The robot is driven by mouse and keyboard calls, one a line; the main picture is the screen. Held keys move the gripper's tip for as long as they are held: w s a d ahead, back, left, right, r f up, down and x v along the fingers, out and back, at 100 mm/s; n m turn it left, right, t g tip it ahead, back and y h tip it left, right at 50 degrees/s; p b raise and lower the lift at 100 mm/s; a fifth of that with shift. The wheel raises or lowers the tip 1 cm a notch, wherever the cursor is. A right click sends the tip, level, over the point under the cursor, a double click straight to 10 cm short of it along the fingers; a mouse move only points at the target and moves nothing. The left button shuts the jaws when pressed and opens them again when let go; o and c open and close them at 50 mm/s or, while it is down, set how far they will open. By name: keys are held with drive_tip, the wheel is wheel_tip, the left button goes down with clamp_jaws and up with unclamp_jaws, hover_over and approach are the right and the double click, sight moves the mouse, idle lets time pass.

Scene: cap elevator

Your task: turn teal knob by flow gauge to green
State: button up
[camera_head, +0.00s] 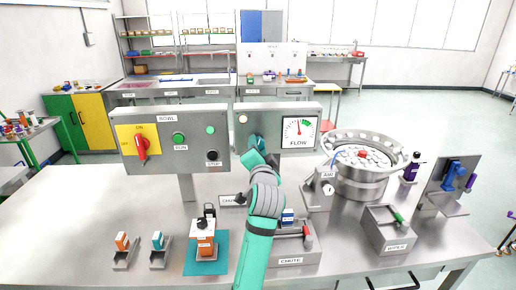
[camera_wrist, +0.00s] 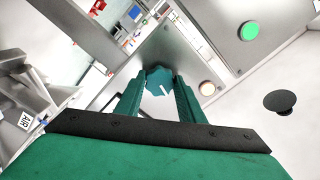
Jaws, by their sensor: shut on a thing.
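The teal knob (camera_wrist: 158,76) sits on the flow panel, with a white pointer line on its face. My gripper (camera_wrist: 160,92) is shut on it, one finger on each side. In the head view my teal arm reaches up to the panel, and my gripper (camera_head: 257,146) partly hides the knob there. The flow gauge (camera_head: 299,132) is right of the knob. Its red needle points about straight up, and a green band lies at the upper right of the dial. The needle looks left of the green band.
The grey flow panel (camera_head: 283,108) carries a pale round lamp at its upper left. Left of it stands the BOWL panel (camera_head: 170,112) with a red switch. The AIR unit (camera_head: 320,190) and the bowl of caps (camera_head: 362,180) stand close on the right.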

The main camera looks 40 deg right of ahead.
drive_tip(key=shift+r+m, duration=0.1)
drive_tip(key=shift+m, duration=0.3)
drive_tip(key=o, duration=1)
drive_tip(key=shift+o, duration=0.2)
drive_tip(key=v, duration=1)
drive_tip(key=shift+s+a, duration=0.25)
drive_tip(key=shift+a, duration=0.1)
drive_tip(key=shift+d, duration=0.1)
